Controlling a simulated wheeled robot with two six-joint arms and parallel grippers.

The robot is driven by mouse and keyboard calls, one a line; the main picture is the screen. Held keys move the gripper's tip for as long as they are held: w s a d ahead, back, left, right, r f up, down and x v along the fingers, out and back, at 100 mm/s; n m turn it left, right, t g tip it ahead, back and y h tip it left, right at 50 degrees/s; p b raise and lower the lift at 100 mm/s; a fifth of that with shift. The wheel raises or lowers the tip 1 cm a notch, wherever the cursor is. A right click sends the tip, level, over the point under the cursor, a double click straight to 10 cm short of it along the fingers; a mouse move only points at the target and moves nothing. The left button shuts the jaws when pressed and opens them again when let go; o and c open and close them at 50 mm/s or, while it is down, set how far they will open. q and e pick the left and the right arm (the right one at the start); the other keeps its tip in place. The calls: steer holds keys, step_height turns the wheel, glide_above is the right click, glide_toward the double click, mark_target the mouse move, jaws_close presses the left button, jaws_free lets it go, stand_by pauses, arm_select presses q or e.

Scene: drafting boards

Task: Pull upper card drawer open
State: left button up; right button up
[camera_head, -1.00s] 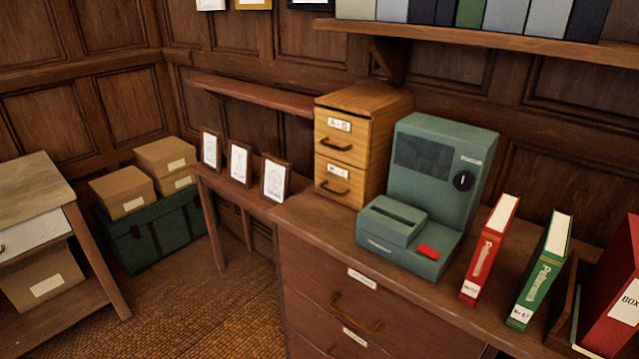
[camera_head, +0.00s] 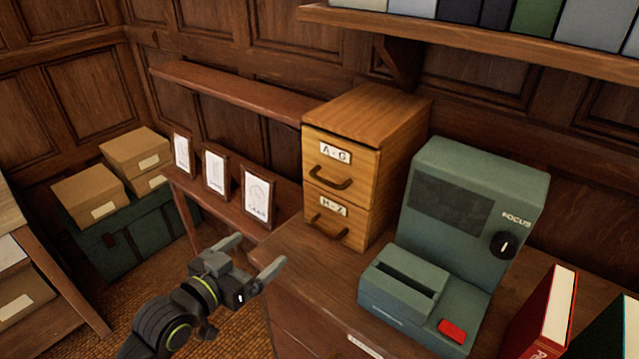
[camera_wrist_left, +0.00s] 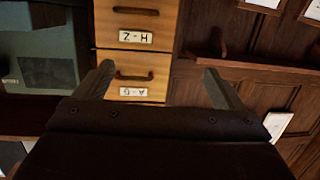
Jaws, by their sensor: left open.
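A yellow wooden card cabinet (camera_head: 385,130) with two drawers stands on the dark wooden chest. Its upper drawer (camera_head: 340,163), labelled A-G, is shut and has a dark curved handle (camera_head: 329,178). The lower drawer (camera_head: 338,213) has a second label and handle and is also shut. My left gripper (camera_head: 257,254) is open and empty, in front of the cabinet and lower left of it, apart from the handles. In the left wrist view the picture is upside down; the upper drawer's handle (camera_wrist_left: 135,76) shows between the open fingers, nearer the left one. My right gripper is not in view.
A green-grey machine (camera_head: 457,230) with a red button stands right of the cabinet. Red and green binders (camera_head: 545,315) stand further right. Several framed drawings (camera_head: 257,196) stand on a side table at left. A shelf (camera_head: 480,40) hangs above.

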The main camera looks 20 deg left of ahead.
arm_select(q)
step_height(320, 180, up, 7)
steer(key=s+d+m+t+h, duration=0.1)
steer(key=d+h, duration=0.1)
steer(key=d, duration=0.1)
steer(key=p, duration=0.3)
glide_toward(323, 183)
steer(key=x, duration=0.8)
steer(key=shift+w+d, duration=0.25)
steer(key=shift+w, duration=0.25)
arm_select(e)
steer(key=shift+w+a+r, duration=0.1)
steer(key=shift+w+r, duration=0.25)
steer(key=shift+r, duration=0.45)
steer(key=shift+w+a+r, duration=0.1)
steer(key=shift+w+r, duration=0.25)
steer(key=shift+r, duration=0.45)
arm_select(q)
steer(key=shift+c, duration=0.3)
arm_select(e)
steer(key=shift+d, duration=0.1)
arm_select(q)
steer(key=c, duration=1)
steer(key=shift+f, duration=0.1)
steer(key=shift+c, duration=0.2)
